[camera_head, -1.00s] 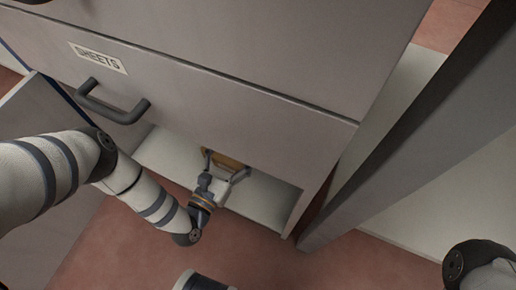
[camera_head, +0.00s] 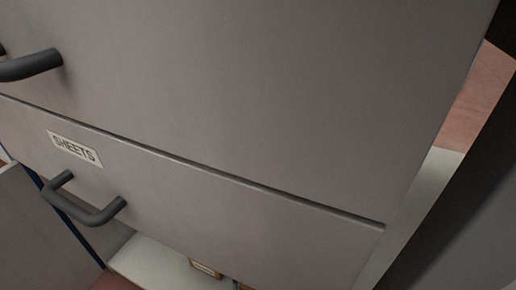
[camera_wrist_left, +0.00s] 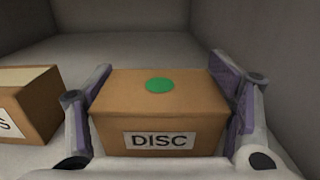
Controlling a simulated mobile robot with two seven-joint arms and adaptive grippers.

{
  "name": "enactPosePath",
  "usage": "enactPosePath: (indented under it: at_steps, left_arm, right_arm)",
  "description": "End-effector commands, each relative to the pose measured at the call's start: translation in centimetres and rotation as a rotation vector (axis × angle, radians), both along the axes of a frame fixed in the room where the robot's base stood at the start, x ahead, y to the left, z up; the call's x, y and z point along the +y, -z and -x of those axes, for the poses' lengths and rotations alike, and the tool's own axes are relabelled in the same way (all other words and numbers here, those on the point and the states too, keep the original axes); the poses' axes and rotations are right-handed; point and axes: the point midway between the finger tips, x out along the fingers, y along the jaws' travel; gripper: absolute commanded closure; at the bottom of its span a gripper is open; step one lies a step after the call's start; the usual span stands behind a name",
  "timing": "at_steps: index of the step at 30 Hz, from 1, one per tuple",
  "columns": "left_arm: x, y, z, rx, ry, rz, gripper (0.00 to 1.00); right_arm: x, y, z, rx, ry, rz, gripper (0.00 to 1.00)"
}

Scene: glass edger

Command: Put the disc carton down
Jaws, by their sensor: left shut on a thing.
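The disc carton (camera_wrist_left: 158,110) is a brown box with a green dot on top and a DISC label on its front. My left gripper (camera_wrist_left: 162,78) is shut on it, with one purple-padded finger at each side. The carton is upright inside a pale compartment. Whether its base touches the floor there cannot be told. In the head view my left gripper is out of sight. My right gripper is not in view.
Another open-topped brown carton (camera_wrist_left: 28,102), its label cut off, stands left of the disc carton. A labelled carton (camera_head: 205,268) shows under the cabinet's SHEETS drawer (camera_head: 230,225). The drawer's dark handle (camera_head: 85,205) sticks out. Grey compartment walls stand behind and right.

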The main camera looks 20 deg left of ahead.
Motion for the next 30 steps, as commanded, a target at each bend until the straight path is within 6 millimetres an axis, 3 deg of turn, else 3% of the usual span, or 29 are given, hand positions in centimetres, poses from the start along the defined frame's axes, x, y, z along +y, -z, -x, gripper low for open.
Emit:
enactPosePath:
  at_steps: [11, 12, 14, 25, 29, 30]
  left_arm:
    - [0.0, 0.9, 0.0, 0.005, 0.001, 0.002, 0.50]
    - [0.0, 0.9, 0.0, 0.005, 0.001, 0.002, 0.17]
    - [0.0, 0.9, 0.0, 0.006, 0.001, 0.002, 0.06]
    - [0.2, 0.9, -0.1, 0.006, -0.003, 0.000, 0.06]
    - [0.2, -0.1, -0.1, 0.005, -0.003, 0.002, 0.06]
    - [0.1, -0.3, 0.8, 0.009, 0.000, 0.002, 0.06]
  right_arm:
    - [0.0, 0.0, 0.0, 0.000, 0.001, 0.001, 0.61]
    - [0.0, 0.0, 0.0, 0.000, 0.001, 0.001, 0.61]
    - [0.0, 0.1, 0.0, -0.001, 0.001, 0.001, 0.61]
    - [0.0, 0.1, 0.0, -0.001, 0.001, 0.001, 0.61]
    - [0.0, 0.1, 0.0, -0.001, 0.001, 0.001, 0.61]
    - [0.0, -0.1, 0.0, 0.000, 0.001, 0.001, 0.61]
